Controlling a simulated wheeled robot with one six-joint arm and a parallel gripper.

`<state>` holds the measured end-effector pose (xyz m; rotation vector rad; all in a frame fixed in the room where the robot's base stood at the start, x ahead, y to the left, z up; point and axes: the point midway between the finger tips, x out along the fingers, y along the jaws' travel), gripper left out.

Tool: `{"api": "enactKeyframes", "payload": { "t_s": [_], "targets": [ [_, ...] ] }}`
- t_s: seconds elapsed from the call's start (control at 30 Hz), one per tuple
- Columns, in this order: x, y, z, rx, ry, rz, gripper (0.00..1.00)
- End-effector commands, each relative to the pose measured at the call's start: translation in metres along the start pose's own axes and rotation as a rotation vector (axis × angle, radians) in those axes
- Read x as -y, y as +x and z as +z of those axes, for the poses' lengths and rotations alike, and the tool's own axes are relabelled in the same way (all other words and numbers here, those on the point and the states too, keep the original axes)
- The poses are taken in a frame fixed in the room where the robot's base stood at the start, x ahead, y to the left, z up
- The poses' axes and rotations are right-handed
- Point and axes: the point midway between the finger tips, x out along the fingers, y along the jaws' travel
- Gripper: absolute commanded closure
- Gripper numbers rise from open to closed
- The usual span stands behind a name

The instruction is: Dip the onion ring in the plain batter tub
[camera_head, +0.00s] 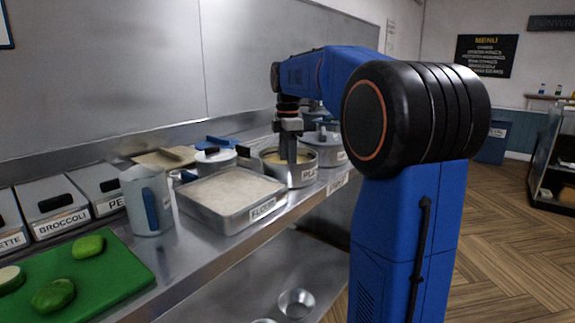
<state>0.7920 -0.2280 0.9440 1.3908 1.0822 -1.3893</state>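The plain batter tub (280,176) is a round metal tub on the counter, its label partly readable as "PLA". Pale yellow batter shows inside it. My gripper (291,158) points straight down over the tub, with its fingers reaching to about the rim or into the opening. The fingers look close together and narrow from this side, so I cannot tell whether they are open or shut. No onion ring is visible; anything at the fingertips is too small or hidden to make out.
A metal flour tray (263,210) stands left of the tub, and a lidded grey pot (327,146) stands behind it to the right. A grey jug (150,200), a green board (108,268) with green vegetable pieces and labelled bins (55,205) are further left. Metal bowls sit below.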

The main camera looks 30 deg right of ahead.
Motion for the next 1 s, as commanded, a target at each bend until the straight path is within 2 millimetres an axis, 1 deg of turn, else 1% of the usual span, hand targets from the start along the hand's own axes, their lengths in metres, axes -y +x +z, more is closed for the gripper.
{"api": "enactKeyframes", "payload": {
  "t_s": [0.47,1.0],
  "targets": [
    [0.0,-0.002,0.0,0.0,0.0,0.001,0.66],
    [-0.001,-0.035,0.0,0.0,0.0,0.001,0.66]
  ]
}}
